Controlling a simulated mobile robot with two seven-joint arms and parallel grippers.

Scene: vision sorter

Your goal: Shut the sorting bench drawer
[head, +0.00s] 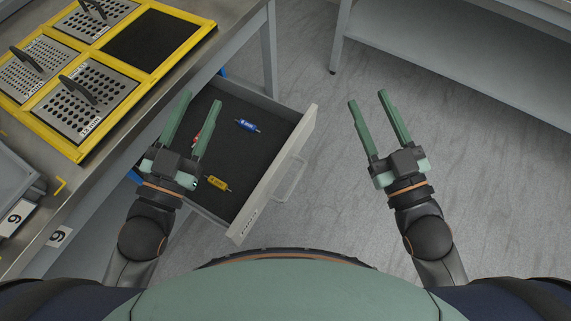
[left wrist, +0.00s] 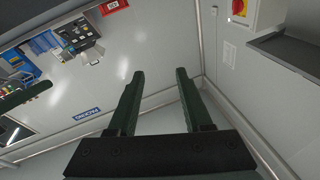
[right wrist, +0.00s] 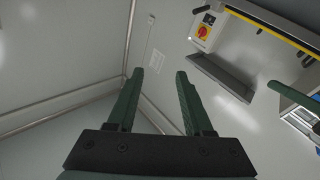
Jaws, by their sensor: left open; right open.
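The sorting bench drawer (head: 272,172) is pulled open from under the bench, with its front panel and a bar handle (head: 291,181) facing right. A blue part (head: 248,125), a yellow part (head: 218,184) and a partly hidden red part (head: 197,137) lie on its dark lining. My left gripper (head: 196,97) is open and empty above the drawer's left portion, hiding some of it. My right gripper (head: 367,97) is open and empty above the floor, to the right of the drawer front. Neither wrist view shows the drawer clearly.
The bench (head: 225,50) at left carries a yellow frame (head: 151,80) with perforated plates that have black handles, and a grey bin (head: 18,185). Another grey table (head: 450,62) stands at upper right. The floor (head: 340,220) right of the drawer is clear.

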